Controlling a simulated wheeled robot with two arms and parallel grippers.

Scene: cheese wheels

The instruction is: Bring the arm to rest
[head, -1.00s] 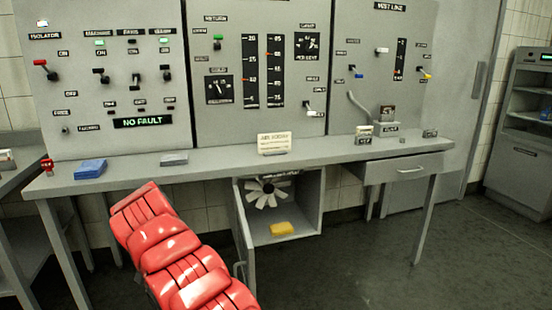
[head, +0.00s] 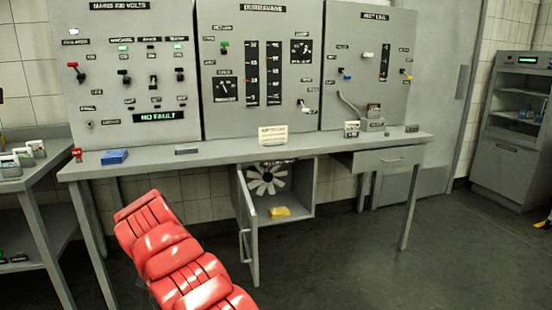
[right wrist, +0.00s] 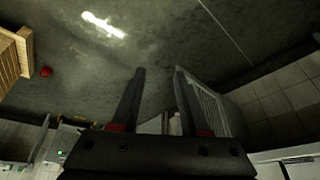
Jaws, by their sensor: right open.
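My right gripper (right wrist: 159,72) shows in the right wrist view, with its two dark fingers apart. Nothing is between the fingers. Beyond them lies a dark grey surface with a bright streak of light.
A grey bench (head: 226,151) with control panels (head: 262,125) stands ahead. Below it, an open cabinet door (head: 248,232) sticks out beside a fan (head: 267,180) and a yellow block (head: 279,212). A side table (head: 50,165) is left, a tall cabinet (head: 515,155) right. Floor (head: 380,265) at front right is clear.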

